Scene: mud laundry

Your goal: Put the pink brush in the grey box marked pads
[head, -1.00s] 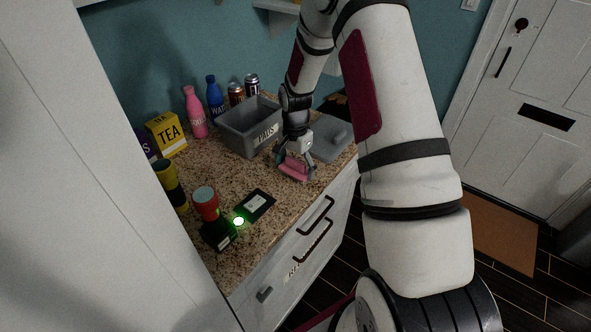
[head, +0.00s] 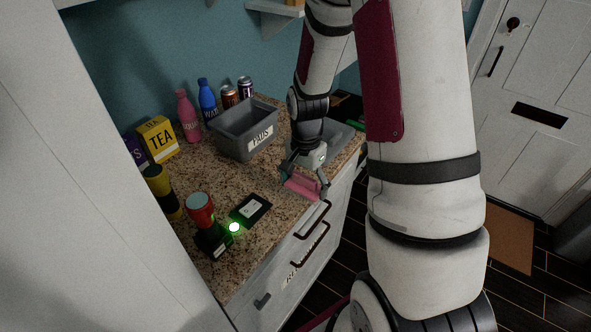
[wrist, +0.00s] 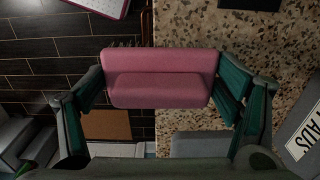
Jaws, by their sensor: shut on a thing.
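The pink brush (head: 303,184) is held in my gripper (head: 304,187) near the counter's front edge. In the wrist view the brush (wrist: 159,78) lies across between the two green fingers, with dark bristles showing along its far edge. My gripper (wrist: 160,95) is shut on its two ends. The grey box marked PADS (head: 245,147) stands open on the counter, behind and to the left of my gripper. Its label side also shows at the right of the wrist view (wrist: 301,140). The inside of the box is only partly visible.
A grey lid-like object (head: 338,134) lies right of the box, partly behind my arm. Bottles, cans and a yellow tea box (head: 158,139) stand along the back. Counter before the box is clear.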

